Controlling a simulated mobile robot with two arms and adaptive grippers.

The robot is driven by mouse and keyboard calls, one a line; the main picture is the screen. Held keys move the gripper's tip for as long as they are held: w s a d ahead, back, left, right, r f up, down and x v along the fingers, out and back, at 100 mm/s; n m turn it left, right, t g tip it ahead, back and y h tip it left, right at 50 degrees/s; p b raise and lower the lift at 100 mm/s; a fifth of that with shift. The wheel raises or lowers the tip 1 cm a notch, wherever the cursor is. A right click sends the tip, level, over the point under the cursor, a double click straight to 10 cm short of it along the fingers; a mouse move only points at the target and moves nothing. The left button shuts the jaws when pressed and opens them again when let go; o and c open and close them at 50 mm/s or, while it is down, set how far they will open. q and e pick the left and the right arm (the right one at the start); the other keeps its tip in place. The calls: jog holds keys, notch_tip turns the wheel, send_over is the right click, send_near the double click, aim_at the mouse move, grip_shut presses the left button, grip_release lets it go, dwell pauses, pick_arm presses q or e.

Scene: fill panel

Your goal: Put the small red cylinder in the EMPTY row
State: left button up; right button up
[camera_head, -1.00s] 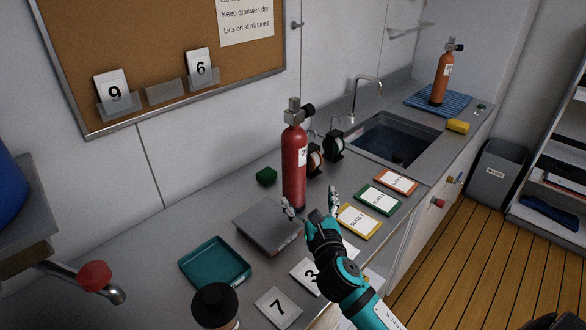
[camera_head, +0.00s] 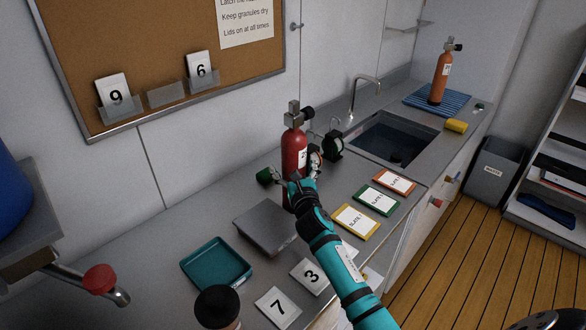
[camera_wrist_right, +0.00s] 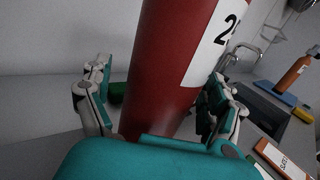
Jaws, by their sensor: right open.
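The red cylinder (camera_head: 292,150) stands upright on the counter, with a white label and a black and grey valve on top. My right gripper (camera_head: 293,174) is at its body, open, with one finger on each side. In the right wrist view the red cylinder (camera_wrist_right: 168,70) fills the middle, between the spread fingers of the gripper (camera_wrist_right: 160,95). I cannot tell whether either finger touches it. The yellow slate (camera_head: 356,221), green slate (camera_head: 376,200) and red-orange slate (camera_head: 395,182) lie to the right; their small text is unreadable. My left gripper is out of view.
A grey plate (camera_head: 262,232) and a teal tray (camera_head: 188,268) lie nearer on the counter. Number cards 3 (camera_head: 310,276) and 7 (camera_head: 278,308) lie at the front. An orange cylinder (camera_head: 440,78) stands on a blue mat (camera_head: 460,103) beyond the sink.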

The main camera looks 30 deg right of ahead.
jog(key=shift+c, duration=0.5)
jog(key=c, duration=1.6)
jog(key=shift+r, duration=0.45)
jog(key=shift+c, duration=0.5)
jog(key=shift+w+f, duration=0.1)
jog(key=shift+w, duration=0.05)
